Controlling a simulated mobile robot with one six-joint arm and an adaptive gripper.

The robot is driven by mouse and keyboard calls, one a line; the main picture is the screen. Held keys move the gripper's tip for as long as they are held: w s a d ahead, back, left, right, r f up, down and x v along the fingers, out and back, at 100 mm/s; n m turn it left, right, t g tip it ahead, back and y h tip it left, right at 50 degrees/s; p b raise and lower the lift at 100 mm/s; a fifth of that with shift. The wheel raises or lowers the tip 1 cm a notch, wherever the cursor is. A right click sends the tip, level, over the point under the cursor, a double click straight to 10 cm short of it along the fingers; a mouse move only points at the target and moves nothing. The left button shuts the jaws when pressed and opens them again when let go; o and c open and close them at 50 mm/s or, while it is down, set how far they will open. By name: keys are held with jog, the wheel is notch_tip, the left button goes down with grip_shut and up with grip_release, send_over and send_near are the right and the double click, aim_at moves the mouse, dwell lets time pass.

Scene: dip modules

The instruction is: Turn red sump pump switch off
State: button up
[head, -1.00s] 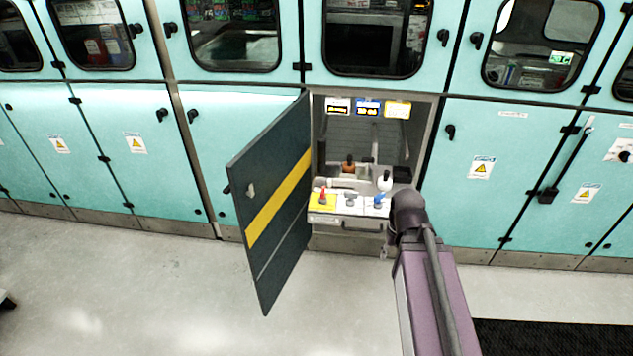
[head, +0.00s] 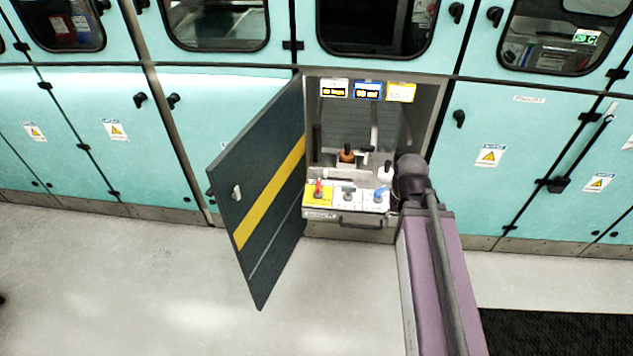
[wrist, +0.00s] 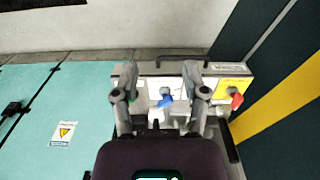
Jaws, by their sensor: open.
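The red switch (head: 318,189) stands on a yellow plate at the left of a small panel (head: 320,212) inside the open cabinet. A grey switch (head: 347,192) is in the middle and a blue switch (head: 379,194) at the right. In the wrist view the order is reversed: the red switch (wrist: 236,99) is at right, the blue switch (wrist: 166,97) nearer the middle. My gripper (wrist: 160,72) is open, its fingers spread over the panel on either side of the blue switch in the picture. The red switch lies outside the right finger. No contact is visible. The head view does not show the fingers clearly.
The dark cabinet door (head: 262,215) with a yellow stripe stands open on the left. A drawer-like handle (head: 360,223) is under the panel. Bottles, one brown-orange (head: 347,158) and one white (head: 385,174), stand behind the switches. The floor (head: 140,270) in front is clear.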

jog(key=o, duration=0.6)
jog(key=shift+w, duration=0.2)
jog(key=n+b, duration=0.2)
jog(key=n, duration=1.6)
send_over(318, 184)
jog(key=f, duration=0.2)
jog(key=shift+r, duration=0.25)
jog(key=shift+f, duration=0.2)
notch_tip(318, 184, down, 14)
jog(key=b, duration=1.3)
jog(key=shift+r, duration=0.25)
jog(key=shift+c, duration=0.2)
